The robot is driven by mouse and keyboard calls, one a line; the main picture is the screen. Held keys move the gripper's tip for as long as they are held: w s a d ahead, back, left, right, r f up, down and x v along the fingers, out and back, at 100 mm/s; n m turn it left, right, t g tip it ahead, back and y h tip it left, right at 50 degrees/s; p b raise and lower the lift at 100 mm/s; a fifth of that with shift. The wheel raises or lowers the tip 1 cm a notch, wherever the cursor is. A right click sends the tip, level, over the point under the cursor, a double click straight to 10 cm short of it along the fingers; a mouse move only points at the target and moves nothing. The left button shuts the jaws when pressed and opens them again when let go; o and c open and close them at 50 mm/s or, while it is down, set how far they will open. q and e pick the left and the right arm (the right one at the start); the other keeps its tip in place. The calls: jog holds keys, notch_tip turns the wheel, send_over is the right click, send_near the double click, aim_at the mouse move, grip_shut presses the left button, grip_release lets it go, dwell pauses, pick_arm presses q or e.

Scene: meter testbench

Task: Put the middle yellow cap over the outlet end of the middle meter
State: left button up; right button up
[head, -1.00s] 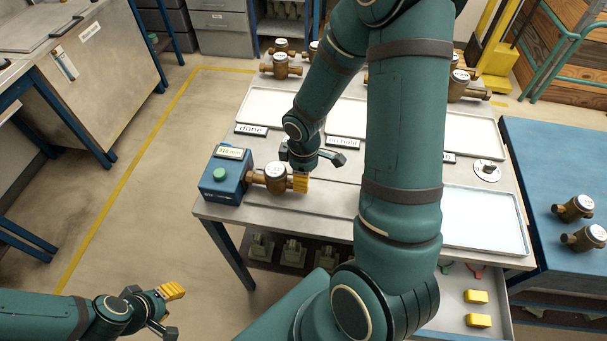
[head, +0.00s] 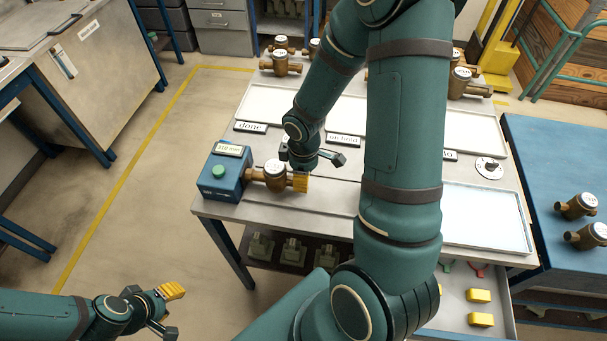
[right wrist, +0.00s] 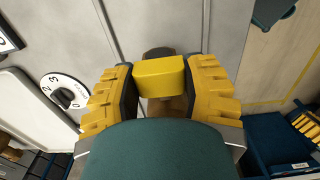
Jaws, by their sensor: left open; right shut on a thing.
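The brown meter with a white dial (head: 275,169) lies at the near left of the bench, its left end against a blue box (head: 224,174). My right gripper (head: 301,183) is at the meter's free right end. In the right wrist view a yellow cap (right wrist: 160,76) sits between the two fingers of my right gripper (right wrist: 168,84), which is shut on it. A brown part shows just behind the cap; whether the cap is around it or only in front of it I cannot tell. My left gripper (head: 166,309) is open and empty over the floor, lower left.
Two yellow caps (head: 479,296) (head: 480,320) lie in the open drawer, lower right. White trays (head: 485,215) and a rotary dial (head: 489,168) are on the bench. More meters stand at the back and on a blue table (head: 560,150). My right arm hides the bench middle.

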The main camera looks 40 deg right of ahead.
jog(key=shift+f, duration=0.3)
jog(key=shift+f+b, duration=0.3)
jog(key=shift+b, duration=0.25)
jog(key=shift+f, duration=0.25)
jog(key=o, duration=1.3)
jog(key=shift+c, duration=0.2)
jog(key=shift+r, duration=0.2)
jog(key=shift+r+p, duration=2.65)
jog(key=shift+r, duration=0.75)
